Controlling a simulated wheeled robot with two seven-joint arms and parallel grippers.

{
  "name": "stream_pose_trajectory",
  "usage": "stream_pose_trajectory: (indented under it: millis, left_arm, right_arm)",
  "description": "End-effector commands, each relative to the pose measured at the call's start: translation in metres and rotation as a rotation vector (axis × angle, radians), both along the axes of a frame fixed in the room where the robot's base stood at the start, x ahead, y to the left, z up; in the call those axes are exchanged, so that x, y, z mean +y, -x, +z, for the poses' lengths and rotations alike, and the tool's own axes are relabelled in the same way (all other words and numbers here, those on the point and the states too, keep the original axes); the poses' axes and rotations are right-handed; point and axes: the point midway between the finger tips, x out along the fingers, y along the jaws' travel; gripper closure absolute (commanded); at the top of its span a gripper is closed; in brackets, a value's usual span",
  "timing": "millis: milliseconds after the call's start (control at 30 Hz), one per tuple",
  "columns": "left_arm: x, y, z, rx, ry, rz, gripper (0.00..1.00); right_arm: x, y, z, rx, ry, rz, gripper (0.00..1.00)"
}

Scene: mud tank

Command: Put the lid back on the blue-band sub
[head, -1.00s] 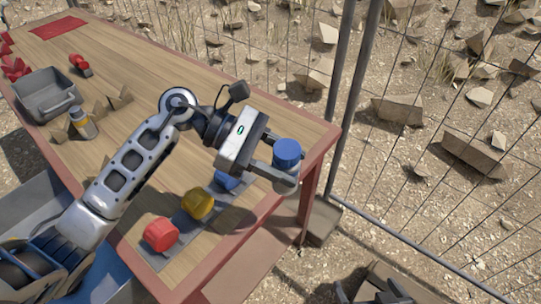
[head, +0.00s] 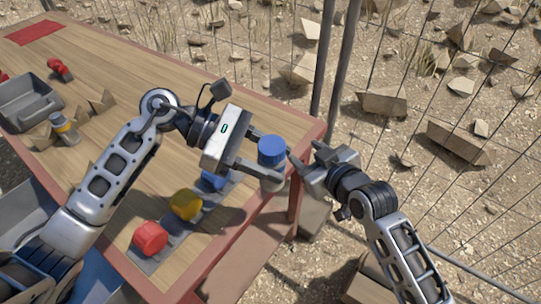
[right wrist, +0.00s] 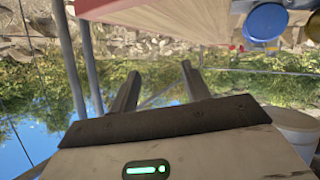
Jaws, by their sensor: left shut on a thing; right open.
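My left gripper (head: 262,174) is shut on a small pale vessel with a blue upper part, the blue-band sub (head: 272,152), held upright at the table's right corner. I cannot tell if the blue is only a band. A blue piece (head: 213,181) lies on the dark mat, partly hidden by my left gripper; a blue round piece also shows in the right wrist view (right wrist: 265,22). I cannot tell which blue piece is the lid. My right gripper (head: 300,160) is open and empty, just right of the held sub. Its fingers also show in the right wrist view (right wrist: 160,92).
A yellow piece (head: 186,205) and a red piece (head: 150,239) sit on the mat. A yellow-banded bottle (head: 64,128) and a grey bin (head: 28,100) stand at the left. A wire fence (head: 322,60) runs behind the table's right edge.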

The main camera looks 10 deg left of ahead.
Motion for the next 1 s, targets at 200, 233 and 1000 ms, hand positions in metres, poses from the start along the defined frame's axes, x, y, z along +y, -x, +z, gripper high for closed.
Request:
stream_pose_trajectory:
  millis: [200,233,1000]
  left_arm:
    - [0.0,0.0,0.002,-0.002,0.003,0.0,1.0]
    - [0.0,0.0,0.002,-0.002,0.003,0.0,1.0]
    - [0.0,0.0,0.001,-0.002,0.003,0.0,1.0]
  right_arm:
    - [0.05,-0.048,0.091,-0.174,0.135,0.208,0.53]
    - [0.056,-0.053,0.104,-0.199,0.16,0.236,0.53]
    - [0.113,-0.068,0.389,-0.699,0.993,0.674,0.53]
